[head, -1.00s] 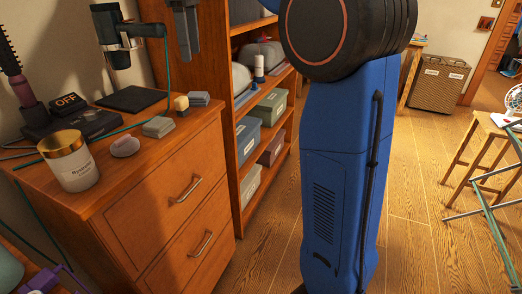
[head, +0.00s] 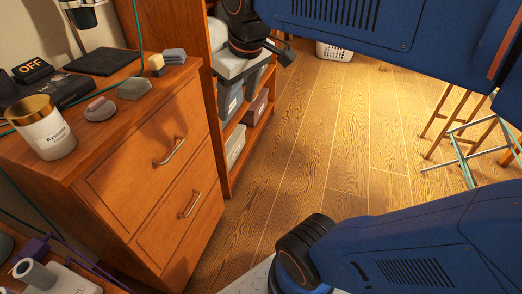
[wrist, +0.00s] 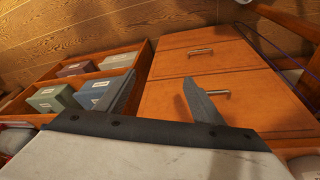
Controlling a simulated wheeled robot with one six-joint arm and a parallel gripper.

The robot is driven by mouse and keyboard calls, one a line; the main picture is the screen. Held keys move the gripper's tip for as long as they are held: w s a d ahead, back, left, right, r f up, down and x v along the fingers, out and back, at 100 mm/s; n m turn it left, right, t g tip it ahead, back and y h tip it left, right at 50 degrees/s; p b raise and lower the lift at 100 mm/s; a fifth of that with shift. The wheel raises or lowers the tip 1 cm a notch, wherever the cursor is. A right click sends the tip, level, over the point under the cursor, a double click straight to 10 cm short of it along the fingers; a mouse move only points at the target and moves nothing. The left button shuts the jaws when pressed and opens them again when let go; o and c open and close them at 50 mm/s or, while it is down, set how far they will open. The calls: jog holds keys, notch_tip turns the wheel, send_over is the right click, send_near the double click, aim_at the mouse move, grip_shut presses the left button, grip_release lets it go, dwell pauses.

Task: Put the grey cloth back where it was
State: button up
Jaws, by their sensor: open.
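My gripper (wrist: 159,88) is open in the wrist view, with its two grey fingers apart and nothing between them. In the head view it is at the upper middle, in front of the shelf unit, apart from the dresser top. Two small grey folded-looking pieces lie on the wooden dresser (head: 120,154): a greenish-grey one (head: 133,88) and a darker grey one (head: 174,56) at the far right corner. I cannot tell for sure whether either is the grey cloth. Neither touches my gripper.
The dresser top also holds a gold-lidded jar (head: 42,128), a rounded stone-like piece (head: 100,109), a yellowish block (head: 156,65) and a black mat (head: 103,61). The shelf unit holds labelled boxes (wrist: 95,92). A stool (head: 452,125) stands right. The middle floor is clear.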

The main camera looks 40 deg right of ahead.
jog(key=s+d+f+m+t, duration=0.1)
jog(key=s+f+m, duration=0.2)
jog(key=s+f, duration=0.5)
notch_tip(320, 180, down, 4)
jog(key=shift+s+r, duration=0.15)
jog(key=shift+r, duration=0.1)
dwell(1.7)
